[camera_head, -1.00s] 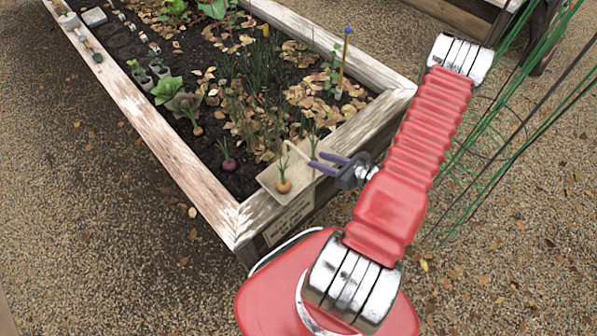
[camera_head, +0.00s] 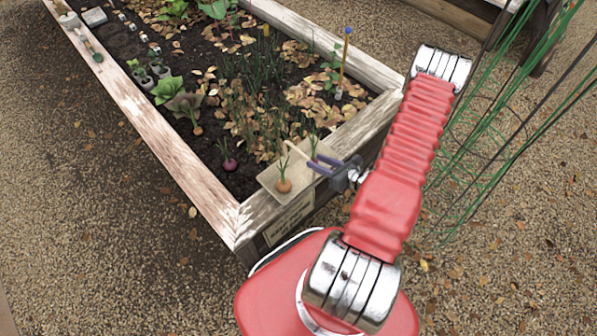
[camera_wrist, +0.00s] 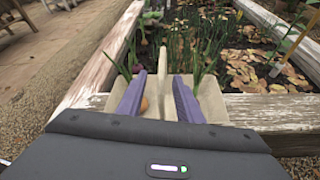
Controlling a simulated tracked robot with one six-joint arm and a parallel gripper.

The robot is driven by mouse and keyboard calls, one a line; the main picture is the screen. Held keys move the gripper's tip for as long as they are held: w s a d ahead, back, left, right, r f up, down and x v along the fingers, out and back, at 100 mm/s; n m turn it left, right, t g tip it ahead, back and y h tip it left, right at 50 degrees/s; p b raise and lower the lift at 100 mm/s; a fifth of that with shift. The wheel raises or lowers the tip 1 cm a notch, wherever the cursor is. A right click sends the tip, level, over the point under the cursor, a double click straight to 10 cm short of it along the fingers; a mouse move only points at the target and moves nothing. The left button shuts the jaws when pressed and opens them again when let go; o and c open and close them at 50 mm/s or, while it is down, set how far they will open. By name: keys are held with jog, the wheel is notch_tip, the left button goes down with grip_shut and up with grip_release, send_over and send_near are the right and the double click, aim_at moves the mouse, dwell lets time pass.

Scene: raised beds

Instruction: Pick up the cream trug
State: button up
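The cream trug (camera_head: 269,187) rests at the near corner of the raised bed, by its wooden edge. Its upright handle runs across the middle. An orange root vegetable (camera_head: 284,185) with green leaves sits in it, and more green leaves rise on the handle's other side. The trug also shows in the wrist view (camera_wrist: 213,108), just beyond my fingers. My gripper (camera_head: 320,164) is open, with its purple fingers at the trug's right side in the head view. In the wrist view my gripper (camera_wrist: 158,98) has the handle lined up between its fingers; contact cannot be told.
The bed's wooden edge (camera_head: 175,150) runs beneath and beside the trug. A purple bulb (camera_head: 230,165) and leafy plants grow in the soil behind. A pencil-like stake (camera_head: 343,62) stands farther back. Green wire hoops (camera_head: 480,140) rise right of my arm.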

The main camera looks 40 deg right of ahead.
aim_at(300, 151)
jog(key=shift+x, duration=2.4)
jog(key=shift+w, duration=0.15)
jog(key=shift+d+x, duration=0.2)
jog(key=shift+x, duration=2.35)
jog(key=shift+c, duration=0.2)
grip_shut()
jog(key=shift+r, duration=0.1)
